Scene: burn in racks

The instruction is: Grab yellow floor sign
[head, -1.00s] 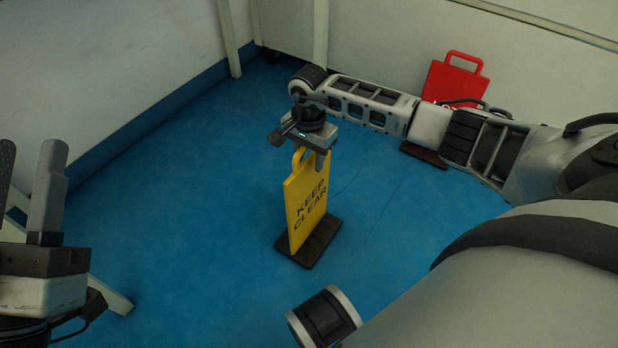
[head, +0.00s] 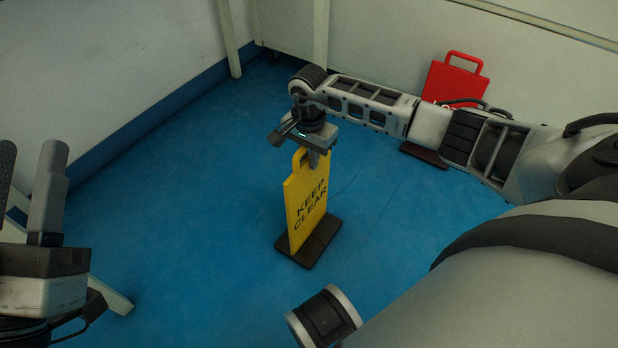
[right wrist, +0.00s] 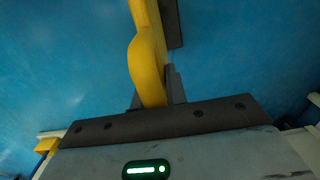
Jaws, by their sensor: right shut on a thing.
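The yellow floor sign (head: 306,208) reads "KEEP CLEAR" and stands upright on a dark base (head: 310,246) on the blue floor. My right gripper (head: 313,160) points down at the top of the sign and is shut on its handle. In the right wrist view the yellow handle (right wrist: 147,65) runs down between the fingers (right wrist: 155,92). My left gripper (head: 28,195) is at the left edge of the head view, away from the sign, its two fingers pointing up and apart with nothing between them.
A red sign (head: 455,80) stands against the back wall, partly hidden behind my right arm. White posts (head: 320,35) rise at the back. The blue floor (head: 190,200) around the yellow sign is clear.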

